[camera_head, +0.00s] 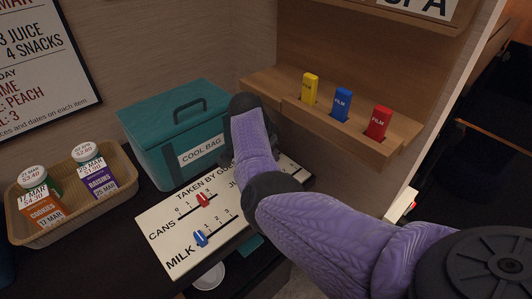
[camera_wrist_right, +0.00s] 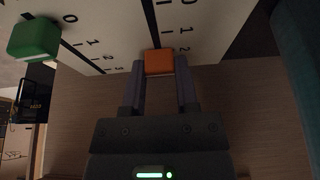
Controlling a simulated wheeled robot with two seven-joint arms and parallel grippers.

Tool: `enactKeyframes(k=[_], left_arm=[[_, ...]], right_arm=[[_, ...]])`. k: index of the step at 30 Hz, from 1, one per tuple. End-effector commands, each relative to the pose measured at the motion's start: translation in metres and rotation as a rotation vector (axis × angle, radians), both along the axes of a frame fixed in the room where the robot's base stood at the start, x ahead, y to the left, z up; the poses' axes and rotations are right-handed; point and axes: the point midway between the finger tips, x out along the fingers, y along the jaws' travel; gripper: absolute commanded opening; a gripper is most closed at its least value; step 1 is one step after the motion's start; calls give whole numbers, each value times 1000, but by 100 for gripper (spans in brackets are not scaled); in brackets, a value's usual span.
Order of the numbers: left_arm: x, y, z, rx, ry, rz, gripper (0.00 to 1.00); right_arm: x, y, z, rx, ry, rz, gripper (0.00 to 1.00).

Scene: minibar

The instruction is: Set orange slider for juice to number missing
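The orange slider (camera_wrist_right: 159,62) shows in the right wrist view, on a track of the white board. The digits 0, 1 and 2 run beside this track, and the slider is near or past the 2. My right gripper (camera_wrist_right: 160,72) has a finger on each side of it, seemingly touching both sides. In the head view my right arm hides this slider and most of the juice row; only the start of its label shows on the white board (camera_head: 161,232). The wall sign (camera_head: 35,52) reads "3 juice" and "4 snacks", partly cut off. My left gripper is not in view.
A red slider (camera_head: 203,200) is on the cans row, a blue one (camera_head: 201,239) on the milk row. A green slider (camera_wrist_right: 35,38) stands on a neighbouring track. A teal cool bag (camera_head: 165,130), a snack basket (camera_head: 91,210) and a film shelf (camera_head: 290,101) surround the board.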

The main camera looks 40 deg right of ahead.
Motion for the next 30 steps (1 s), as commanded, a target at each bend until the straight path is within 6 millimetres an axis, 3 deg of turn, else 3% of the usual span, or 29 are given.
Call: enactKeyframes(k=[1, 5, 14, 24, 30], left_arm=[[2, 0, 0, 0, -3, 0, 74], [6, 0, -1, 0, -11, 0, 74], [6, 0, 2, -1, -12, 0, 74], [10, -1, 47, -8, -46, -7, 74], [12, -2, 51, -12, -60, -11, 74]], right_arm=[[0, 0, 0, 0, 1, 0, 46], [0, 0, 0, 0, 1, 0, 74], [0, 2, 4, 0, -1, 0, 74], [-2, 31, 80, -1, -4, 1, 74], [-3, 38, 93, 0, 0, 0, 74]])
